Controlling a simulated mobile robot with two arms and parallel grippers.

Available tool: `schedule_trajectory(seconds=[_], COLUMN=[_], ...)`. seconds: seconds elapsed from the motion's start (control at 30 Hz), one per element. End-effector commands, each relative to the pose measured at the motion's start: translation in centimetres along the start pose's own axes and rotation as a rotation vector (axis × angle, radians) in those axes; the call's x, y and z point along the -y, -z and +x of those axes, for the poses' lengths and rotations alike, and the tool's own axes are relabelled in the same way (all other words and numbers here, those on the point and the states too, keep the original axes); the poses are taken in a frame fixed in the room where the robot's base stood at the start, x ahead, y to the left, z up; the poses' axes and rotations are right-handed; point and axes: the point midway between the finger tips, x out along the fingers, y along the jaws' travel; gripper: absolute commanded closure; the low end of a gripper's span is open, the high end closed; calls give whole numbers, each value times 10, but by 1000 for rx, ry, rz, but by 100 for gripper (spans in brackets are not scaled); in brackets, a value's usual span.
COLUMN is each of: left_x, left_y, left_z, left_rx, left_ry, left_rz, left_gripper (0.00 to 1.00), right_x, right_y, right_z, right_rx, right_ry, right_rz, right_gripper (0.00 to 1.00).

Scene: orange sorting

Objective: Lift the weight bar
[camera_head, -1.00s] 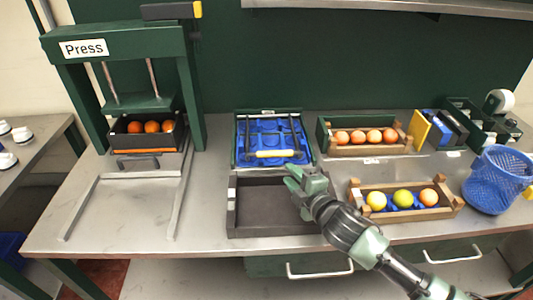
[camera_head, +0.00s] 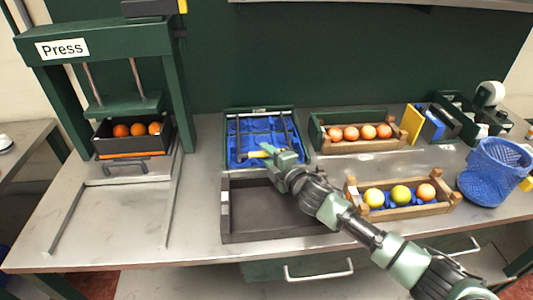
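The weight bar (camera_head: 257,155) has a yellow grip between two dark side arms. It lies low across the blue tray in the green-framed box (camera_head: 226,140) at the middle back of the table. My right gripper (camera_head: 272,156) is at the right part of the yellow grip and hides it. Only the left end of the yellow shows. I cannot tell whether the fingers are open or closed around it. My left gripper is not in view.
An empty dark tray (camera_head: 232,238) lies in front of the box, under my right arm. Wooden crates of fruit (camera_head: 362,149) (camera_head: 420,212) and a blue mesh basket (camera_head: 492,172) stand to the right. A press (camera_head: 120,45) with an orange-filled box (camera_head: 133,145) stands left.

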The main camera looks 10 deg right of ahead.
Motion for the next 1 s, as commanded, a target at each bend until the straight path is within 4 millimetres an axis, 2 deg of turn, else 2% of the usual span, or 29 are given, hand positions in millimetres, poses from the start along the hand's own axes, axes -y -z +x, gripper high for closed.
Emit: schedule_trajectory(seconds=[0.3,0.4,1.0], left_x=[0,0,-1], left_y=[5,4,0], left_z=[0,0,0], left_rx=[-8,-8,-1], left_ry=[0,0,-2], left_rz=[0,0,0], left_gripper=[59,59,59], right_x=[0,0,1], right_y=[0,0,0], right_z=[2,2,2], right_rx=[0,0,0], right_ry=[0,0,1], right_rz=[0,0,0], right_gripper=[71,99,100])
